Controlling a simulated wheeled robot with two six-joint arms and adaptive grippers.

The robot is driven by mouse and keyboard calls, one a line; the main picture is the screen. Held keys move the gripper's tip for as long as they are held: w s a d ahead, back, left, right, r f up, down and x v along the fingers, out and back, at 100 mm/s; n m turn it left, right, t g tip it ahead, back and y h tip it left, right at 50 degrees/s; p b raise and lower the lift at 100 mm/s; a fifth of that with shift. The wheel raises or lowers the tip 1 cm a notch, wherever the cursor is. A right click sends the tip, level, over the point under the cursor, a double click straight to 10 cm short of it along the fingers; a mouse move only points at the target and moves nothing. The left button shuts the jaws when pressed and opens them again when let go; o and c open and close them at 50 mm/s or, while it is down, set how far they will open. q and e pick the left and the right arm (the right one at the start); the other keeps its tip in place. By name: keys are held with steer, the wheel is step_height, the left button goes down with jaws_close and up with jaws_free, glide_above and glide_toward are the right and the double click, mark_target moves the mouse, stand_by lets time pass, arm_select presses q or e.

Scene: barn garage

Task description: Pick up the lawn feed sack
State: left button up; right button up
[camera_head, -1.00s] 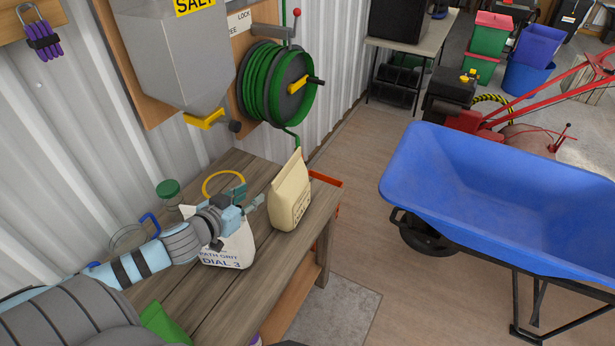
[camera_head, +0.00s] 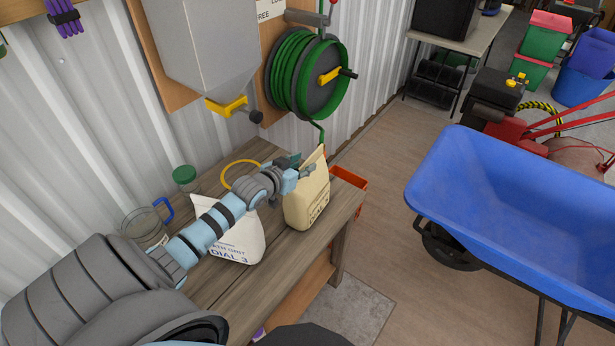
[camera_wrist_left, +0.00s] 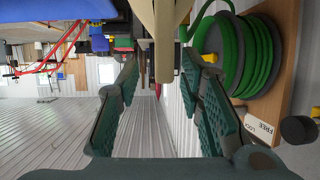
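A tan paper sack (camera_head: 307,202) stands upright on the wooden bench; its print is too small to read, so I cannot confirm it is the lawn feed. My left gripper (camera_head: 301,167) is at its upper part. In the left wrist view the gripper (camera_wrist_left: 165,95) is open, and the sack's narrow tan top (camera_wrist_left: 165,45) shows at the upper middle, in line with the gap between the fingers. Contact is not clear. A white sack marked PATH GRIT DIAL 3 (camera_head: 240,240) stands beside it, partly behind my left arm. My right gripper is not in view.
A hose reel (camera_head: 305,75) and grey hopper (camera_head: 200,50) hang above. A blue wheelbarrow (camera_head: 500,200) stands right, past open floor.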

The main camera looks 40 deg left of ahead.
mark_target(306, 161)
arm_select(q)
steer(key=x, duration=0.1)
steer(key=b+x, duration=0.1)
steer(key=x, duration=0.1)
steer(key=shift+w+a+f, duration=0.1)
steer(key=shift+w+f, duration=0.05)
steer(key=shift+f, duration=0.15)
steer(key=shift+r, duration=0.15)
steer(key=shift+c, duration=0.4)
jaws_close()
steer(key=shift+r, duration=0.1)
